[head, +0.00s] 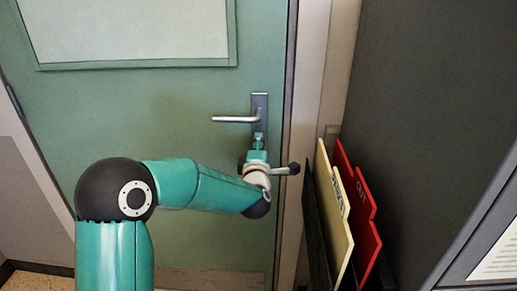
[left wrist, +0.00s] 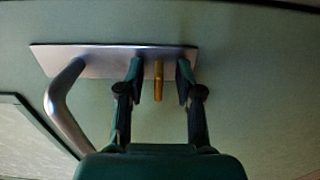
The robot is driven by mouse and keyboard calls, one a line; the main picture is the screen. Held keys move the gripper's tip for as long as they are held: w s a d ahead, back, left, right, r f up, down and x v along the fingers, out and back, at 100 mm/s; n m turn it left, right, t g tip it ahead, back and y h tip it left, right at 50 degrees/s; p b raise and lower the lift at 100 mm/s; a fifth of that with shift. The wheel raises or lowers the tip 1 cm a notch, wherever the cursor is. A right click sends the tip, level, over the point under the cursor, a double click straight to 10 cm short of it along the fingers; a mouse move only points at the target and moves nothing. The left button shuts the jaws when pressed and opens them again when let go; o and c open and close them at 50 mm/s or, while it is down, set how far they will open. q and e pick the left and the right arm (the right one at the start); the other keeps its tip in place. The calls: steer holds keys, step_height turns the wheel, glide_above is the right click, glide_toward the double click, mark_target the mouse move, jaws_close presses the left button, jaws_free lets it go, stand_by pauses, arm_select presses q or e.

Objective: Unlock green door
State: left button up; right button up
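The green door (head: 180,105) looks closed against its frame. It has a metal lock plate (head: 260,101) with a silver lever handle (head: 234,119) pointing left and about level. In the left wrist view, a brass-coloured key (left wrist: 158,82) stands out from the plate (left wrist: 100,60), beside the handle (left wrist: 62,105). My left gripper (head: 259,136) is at the lower end of the plate. Its two fingers (left wrist: 160,70) are open, one on each side of the key, with a gap on both sides. The key is hidden in the head view. My right gripper is out of view.
A rack to the right of the door frame (head: 308,110) holds a cream folder (head: 334,220) and red folders (head: 362,225), close to my left wrist. A dark wall or panel (head: 430,100) rises behind them. A light window panel (head: 125,28) is in the upper door.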

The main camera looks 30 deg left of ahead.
arm_select(q)
jaws_close()
steer(key=shift+f+n+b, duration=0.25)
steer(key=shift+n+b, duration=0.35)
steer(key=shift+b, duration=0.65)
steer(key=n+b, duration=0.4)
steer(key=b, duration=0.2)
steer(key=shift+d, duration=0.1)
steer(key=shift+n+b, duration=0.4)
steer(key=shift+b, duration=0.05)
